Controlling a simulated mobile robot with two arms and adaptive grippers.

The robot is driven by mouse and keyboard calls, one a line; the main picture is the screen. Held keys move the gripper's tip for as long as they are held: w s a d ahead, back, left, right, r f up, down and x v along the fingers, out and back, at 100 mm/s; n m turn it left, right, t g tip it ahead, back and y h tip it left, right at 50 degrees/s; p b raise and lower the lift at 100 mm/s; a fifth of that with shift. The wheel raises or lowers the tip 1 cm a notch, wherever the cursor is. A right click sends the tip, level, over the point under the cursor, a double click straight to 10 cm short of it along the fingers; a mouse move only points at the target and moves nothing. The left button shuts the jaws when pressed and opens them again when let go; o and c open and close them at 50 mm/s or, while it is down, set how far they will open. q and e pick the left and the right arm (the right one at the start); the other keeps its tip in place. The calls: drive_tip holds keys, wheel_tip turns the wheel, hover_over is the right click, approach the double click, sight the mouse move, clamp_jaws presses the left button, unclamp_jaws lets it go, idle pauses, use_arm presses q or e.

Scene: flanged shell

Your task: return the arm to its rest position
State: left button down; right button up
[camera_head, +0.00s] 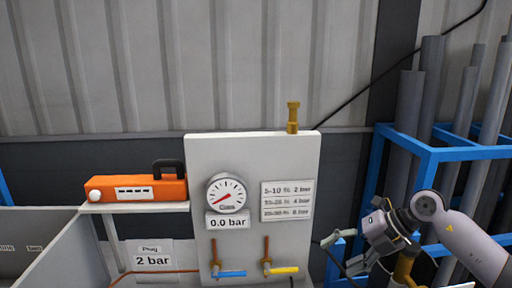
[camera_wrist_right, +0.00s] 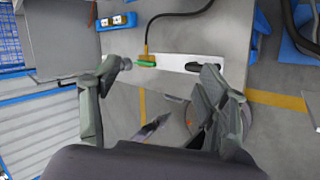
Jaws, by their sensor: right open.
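My right arm comes in from the lower right in the head view. Its gripper (camera_head: 343,253) is open, with nothing visible between the fingers. It is in front of the blue rack, to the right of the grey gauge panel (camera_head: 252,160). In the right wrist view the two fingers of the gripper (camera_wrist_right: 165,78) stand wide apart. Below them are a green-handled part (camera_wrist_right: 145,61) and a pale strip (camera_wrist_right: 185,63); I cannot tell whether a finger touches either. My left gripper is not in view.
The panel carries a gauge (camera_head: 227,193) above "0.0 bar", a blue valve handle (camera_head: 231,274) and a yellow one (camera_head: 284,270). An orange case (camera_head: 136,188) sits on a shelf at left. A blue rack (camera_head: 430,153) of grey pipes stands right.

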drive_tip(key=s+a+r+t+y, duration=0.25)
drive_tip(key=a+y, duration=0.35)
drive_tip(key=a, duration=0.6)
wheel_tip(320, 180, up, 6)
drive_tip(key=a+m+t+y, duration=0.2)
drive_tip(key=m+t+y, duration=0.1)
drive_tip(key=m+t, duration=0.5)
drive_tip(key=s+d+f+m+t+h, duration=0.1)
drive_tip(key=s+d+f+m+h, duration=0.2)
drive_tip(key=d+f+m+h, duration=0.55)
drive_tip(key=s+d+f+m+h, duration=0.3)
drive_tip(key=d+f+m+h, duration=0.3)
drive_tip(key=f+m+h, duration=0.45)
drive_tip(key=s+f+m+g+y, duration=0.15)
drive_tip(key=s+f+g, duration=0.45)
drive_tip(key=s, duration=0.6)
drive_tip(key=s+f+m+g+y, duration=0.1)
drive_tip(key=s+f+m+g, duration=0.35)
drive_tip(key=s, duration=0.75)
wheel_tip(320, 180, down, 30)
drive_tip(key=n+g+b, duration=0.2)
drive_tip(key=b, duration=0.1)
drive_tip(key=s+d+f+g+b, duration=0.1)
drive_tip(key=s+d+f+b, duration=0.1)
drive_tip(key=s+f, duration=1.6)
wheel_tip(320, 180, down, 3)
drive_tip(key=shift+d+r+b, duration=0.2)
drive_tip(key=shift+d+b, duration=0.05)
drive_tip(key=shift+b, duration=0.35)
